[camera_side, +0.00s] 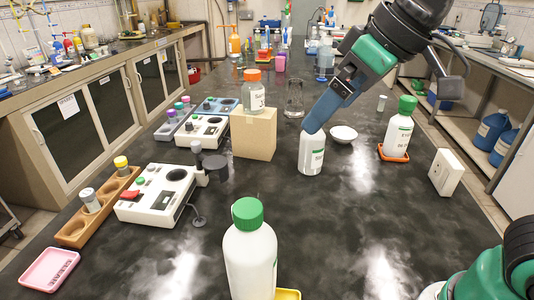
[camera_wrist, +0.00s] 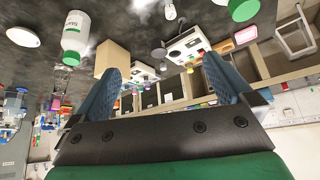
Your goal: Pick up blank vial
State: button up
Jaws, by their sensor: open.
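A wooden rack (camera_side: 73,232) stands at the left of the bench in the side view. It holds a grey-capped vial (camera_side: 91,202) and a yellow-capped vial (camera_side: 121,167). I cannot read their labels, so I cannot tell which is the blank vial. My gripper (camera_side: 314,125) is in the upper middle of the side view, well right of the rack. Its blue finger overlaps the top of a white bottle (camera_side: 312,157); contact cannot be told. In the wrist view my gripper (camera_wrist: 162,82) has its fingers wide apart with nothing between them.
A wooden block (camera_side: 253,137) carries an orange-capped bottle (camera_side: 253,97). White instruments (camera_side: 155,194) stand between the rack and the block. A large green-capped bottle (camera_side: 249,260) stands in front. A white dish (camera_side: 343,133) and another green-capped bottle (camera_side: 398,135) are at the right.

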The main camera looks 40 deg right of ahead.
notch_tip(320, 180, down, 7)
jog(key=w+d+m, duration=0.1)
jog(key=w+d, duration=0.1)
jog(key=d, duration=0.1)
jog(key=shift+w+r+m+t+h, duration=0.2)
jog(key=shift+w+m+t+h, duration=0.1)
jog(key=shift+h, duration=0.1)
jog(key=shift+m+h, duration=0.3)
jog(key=shift+m, duration=0.3)
jog(key=d+f, duration=0.1)
jog(key=f, duration=0.1)
jog(key=d+f, duration=0.1)
jog(key=f, duration=0.1)
jog(key=d+f, duration=0.1)
jog(key=f, duration=0.1)
jog(key=shift+c, duration=0.5)
jog(key=shift+s+d+f+t, duration=0.1)
jog(key=shift+d+f+t, duration=0.15)
jog(key=shift+f, duration=0.25)
jog(key=c, duration=0.3)
jog(key=shift+a, duration=0.1)
